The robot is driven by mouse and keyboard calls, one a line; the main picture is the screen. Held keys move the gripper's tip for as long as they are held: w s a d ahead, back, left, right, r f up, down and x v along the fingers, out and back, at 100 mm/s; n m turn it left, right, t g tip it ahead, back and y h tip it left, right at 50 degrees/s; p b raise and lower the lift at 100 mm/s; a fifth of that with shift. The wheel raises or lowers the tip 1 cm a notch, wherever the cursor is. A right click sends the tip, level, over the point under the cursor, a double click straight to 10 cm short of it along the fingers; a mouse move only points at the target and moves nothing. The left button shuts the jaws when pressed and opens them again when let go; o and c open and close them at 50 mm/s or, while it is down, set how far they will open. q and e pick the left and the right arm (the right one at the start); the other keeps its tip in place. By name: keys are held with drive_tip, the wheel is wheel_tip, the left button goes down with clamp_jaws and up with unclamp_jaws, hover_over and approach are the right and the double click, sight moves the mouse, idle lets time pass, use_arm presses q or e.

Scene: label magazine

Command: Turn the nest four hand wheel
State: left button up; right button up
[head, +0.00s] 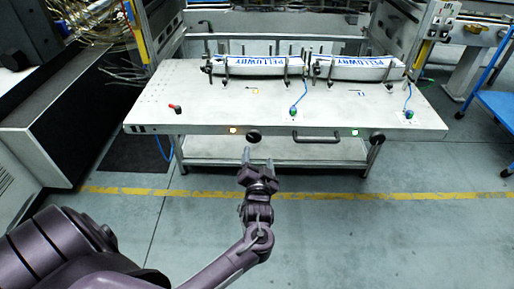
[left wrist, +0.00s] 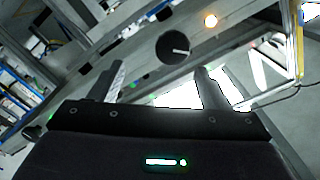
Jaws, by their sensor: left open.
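A round black hand wheel (head: 254,136) sits on the front edge of the table, left of the middle. A second black hand wheel (head: 377,138) sits on the same edge at the right. No nest number is readable on either. My left gripper (head: 259,157) is open and empty, just in front of and below the left wheel in the head view. In the left wrist view the wheel (left wrist: 174,48) shows as a dark disc with a pale line on it, beyond and between the open fingers (left wrist: 158,82), apart from them. My right gripper is not in view.
The pale table (head: 200,95) bears two white label trays (head: 262,66) (head: 355,68) with blue lettering. An amber lamp (head: 233,130), a bar handle (head: 316,140) and a green lamp (head: 355,132) are on the front edge. A red-tipped lever (head: 176,108) stands at left. The floor in front is clear.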

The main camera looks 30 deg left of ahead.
sight(254, 138)
use_arm(q)
drive_tip(key=w+a+n+b, duration=0.3)
drive_tip(key=w+n, duration=0.1)
drive_tip(key=n, duration=0.1)
drive_tip(key=w+a+r+n+b, duration=0.1)
drive_tip(key=a+n+b, duration=0.1)
drive_tip(key=n, duration=0.1)
drive_tip(key=shift+w+a+b, duration=0.3)
drive_tip(key=shift+w, duration=0.1)
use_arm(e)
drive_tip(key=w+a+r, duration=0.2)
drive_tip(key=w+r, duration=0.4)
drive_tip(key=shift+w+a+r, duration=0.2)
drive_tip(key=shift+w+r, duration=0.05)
use_arm(q)
drive_tip(key=shift+c, duration=0.2)
drive_tip(key=c, duration=0.9)
